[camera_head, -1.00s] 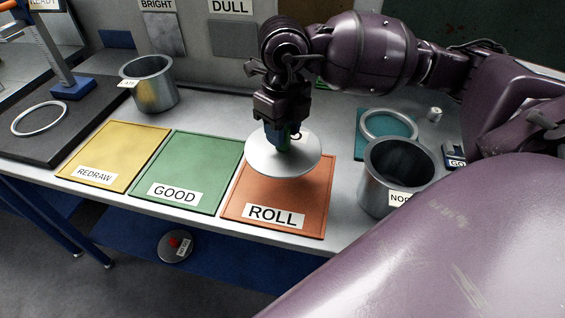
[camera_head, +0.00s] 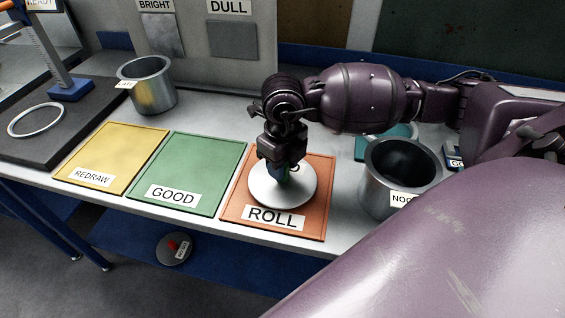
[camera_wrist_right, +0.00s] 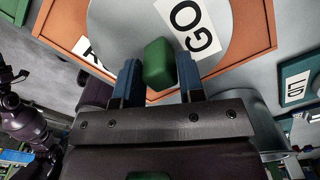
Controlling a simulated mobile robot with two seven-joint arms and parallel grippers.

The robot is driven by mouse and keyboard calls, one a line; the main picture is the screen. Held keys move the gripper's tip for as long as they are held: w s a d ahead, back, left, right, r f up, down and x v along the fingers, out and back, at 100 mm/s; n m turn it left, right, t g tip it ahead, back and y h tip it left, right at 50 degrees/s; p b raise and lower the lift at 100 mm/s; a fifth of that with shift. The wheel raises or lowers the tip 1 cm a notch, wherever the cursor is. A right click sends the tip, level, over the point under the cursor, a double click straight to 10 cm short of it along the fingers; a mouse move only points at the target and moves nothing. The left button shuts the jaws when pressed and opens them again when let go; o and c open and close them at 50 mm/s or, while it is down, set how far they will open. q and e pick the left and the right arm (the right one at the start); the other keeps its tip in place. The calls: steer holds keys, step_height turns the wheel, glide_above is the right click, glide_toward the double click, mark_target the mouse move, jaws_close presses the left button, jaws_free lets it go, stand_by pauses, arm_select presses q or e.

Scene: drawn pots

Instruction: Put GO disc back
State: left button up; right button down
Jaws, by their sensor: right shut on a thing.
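The GO disc (camera_head: 262,190) is a pale round plate with a green knob on top. In the right wrist view the disc (camera_wrist_right: 135,22) shows its GO label beside the green knob. My right gripper (camera_head: 283,172) points down with its fingers on either side of the knob, and it is shut on it; the fingers also show in the right wrist view (camera_wrist_right: 158,85). The disc is over the orange ROLL tray (camera_head: 318,210), low and close to its surface; I cannot tell if it touches. My left gripper is not in view.
To the left lie the green GOOD tray (camera_head: 200,165) and yellow REDRAW tray (camera_head: 120,150). A metal pot (camera_head: 375,195) with a partly hidden label stands close on the right. Another pot (camera_head: 150,90) stands at back left. A red-knobbed disc (camera_head: 175,250) is below the table.

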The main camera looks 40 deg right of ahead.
steer(key=shift+f, duration=0.15)
steer(key=c, duration=1)
jaws_free()
steer(key=shift+o, duration=1.2)
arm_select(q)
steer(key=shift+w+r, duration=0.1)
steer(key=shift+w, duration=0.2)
arm_select(e)
steer(key=shift+o, duration=0.2)
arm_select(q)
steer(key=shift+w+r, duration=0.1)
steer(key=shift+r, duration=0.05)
